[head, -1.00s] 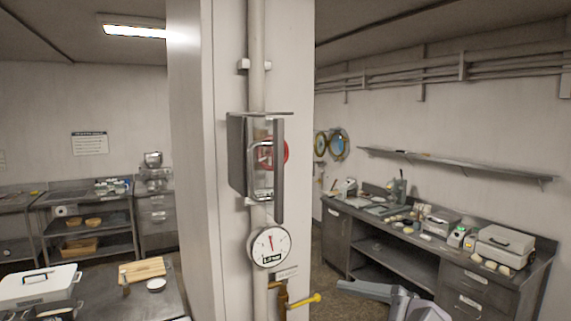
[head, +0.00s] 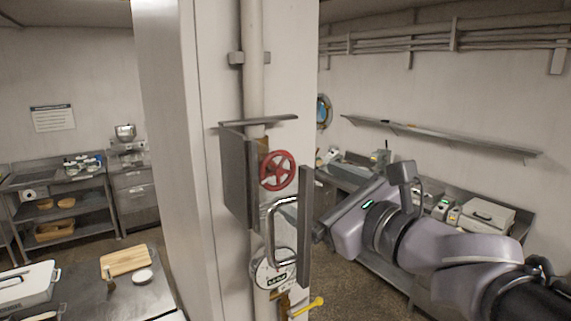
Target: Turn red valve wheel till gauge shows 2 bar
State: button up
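The red valve wheel (head: 278,171) shows uncovered in a grey metal housing (head: 238,180) on the pillar. My gripper (head: 322,232) is just right of the guard's edge panel, below and right of the wheel, and does not touch the wheel. Its fingers are too unclear to tell open from shut.
A vertical pipe (head: 252,75) runs down the pillar (head: 180,150). A yellow lever (head: 308,307) sticks out below the gauge. A table with a cutting board (head: 126,260) is at left. A wall shelf (head: 440,135) and a counter with appliances are at right.

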jog(key=p+x, duration=0.1)
jog(key=x, duration=1)
jog(key=shift+w+a+p, duration=0.2)
jog(key=shift+a+p, duration=0.05)
jog(key=shift+p, duration=0.05)
jog(key=c, duration=1.4)
jog(key=shift+o, duration=0.2)
jog(key=n+b, duration=0.1)
jog(key=b, duration=0.2)
jog(key=shift+f, duration=0.35)
jog(key=shift+n+b, duration=0.4)
jog(key=shift+b, duration=0.1)
jog(key=shift+r, duration=0.3)
jog(key=o, duration=1.4)
jog(key=shift+c, duration=0.2)
